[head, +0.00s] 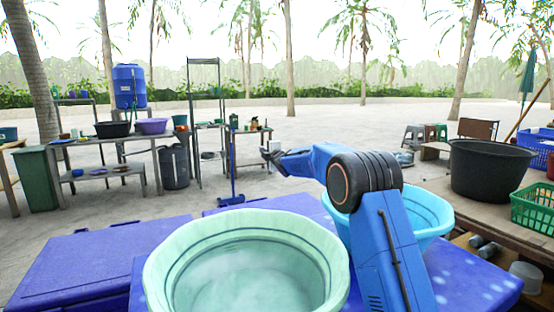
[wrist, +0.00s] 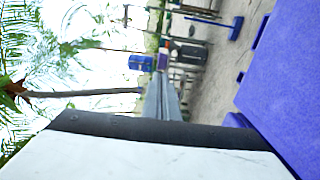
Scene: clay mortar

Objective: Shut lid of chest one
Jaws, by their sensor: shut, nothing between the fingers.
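A blue-purple chest (head: 95,262) stands at the lower left in the head view, with its flat top facing up. More blue-purple chest surface (head: 478,280) shows at the lower right and behind the tubs. No mark shows which is chest one, and the tubs hide much of it. My gripper (head: 267,153) is shut and empty, held in the air beyond the tubs and above the level of the chest tops, touching nothing that I can see. In the wrist view, turned sideways, a blue-purple chest surface (wrist: 285,85) fills the right side; the fingertips cannot be made out.
A pale green tub (head: 165,262) and a light blue tub (head: 430,212) stand close in front, beside my arm. A black tub (head: 490,170) and a green basket (head: 535,208) sit on a table at right. Open paved ground lies beyond; a blue broom (head: 232,198) stands there.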

